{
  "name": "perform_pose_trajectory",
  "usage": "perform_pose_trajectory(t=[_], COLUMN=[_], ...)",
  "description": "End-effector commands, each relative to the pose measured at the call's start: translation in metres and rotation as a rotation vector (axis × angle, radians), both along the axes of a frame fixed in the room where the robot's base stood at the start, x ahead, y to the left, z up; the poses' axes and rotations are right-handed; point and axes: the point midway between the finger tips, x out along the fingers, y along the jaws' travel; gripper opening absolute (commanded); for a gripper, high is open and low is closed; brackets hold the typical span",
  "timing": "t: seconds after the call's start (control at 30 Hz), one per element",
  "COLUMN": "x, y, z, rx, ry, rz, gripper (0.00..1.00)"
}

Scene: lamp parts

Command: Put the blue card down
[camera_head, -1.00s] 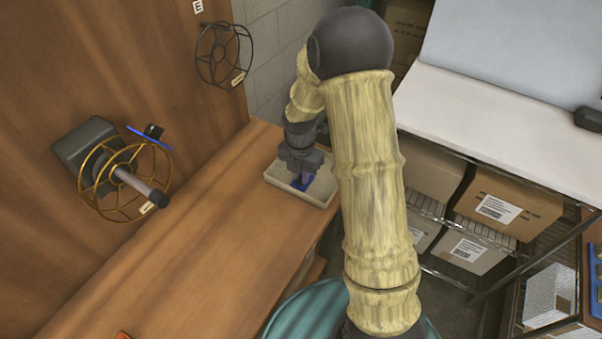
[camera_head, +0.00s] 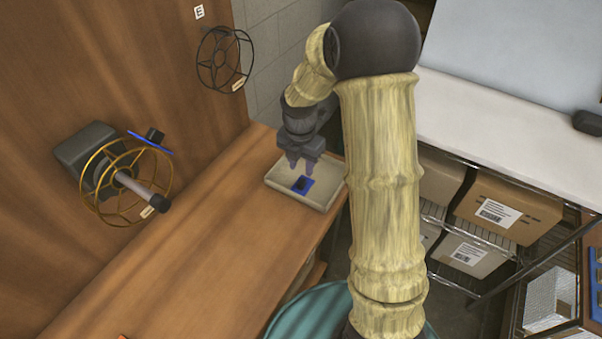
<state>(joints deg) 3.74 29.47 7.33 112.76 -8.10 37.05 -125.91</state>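The blue card (camera_head: 302,185) lies flat in the shallow beige tray (camera_head: 331,202) at the back end of the wooden bench. A small dark patch or part shows on the middle of the card. My gripper (camera_head: 300,165) is above the tray, just behind and above the card, with its fingers pointing down. The two fingertips are apart with nothing visible between them, and a gap shows between them and the card.
A brass wire spool (camera_head: 92,200) on a spindle and a second blue piece (camera_head: 150,143) with a black block are at the wooden panel. A black wire spool (camera_head: 222,85) hangs farther back. The bench (camera_head: 195,255) before the tray is clear. Boxed shelves stand right.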

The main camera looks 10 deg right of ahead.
Motion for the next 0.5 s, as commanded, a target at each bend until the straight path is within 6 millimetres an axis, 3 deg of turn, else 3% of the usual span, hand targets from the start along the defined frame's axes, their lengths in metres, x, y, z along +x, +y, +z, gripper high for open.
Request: perform_pose_trajectory(t=[0.2, 0.5], x=[0.0, -0.001], y=[0.0, 0.001], z=[0.043, 0.061], rx=[0.0, -0.001], ry=[-0.004, 0.001], rz=[-0.001, 0.001], gripper=[0.35, 0.35])
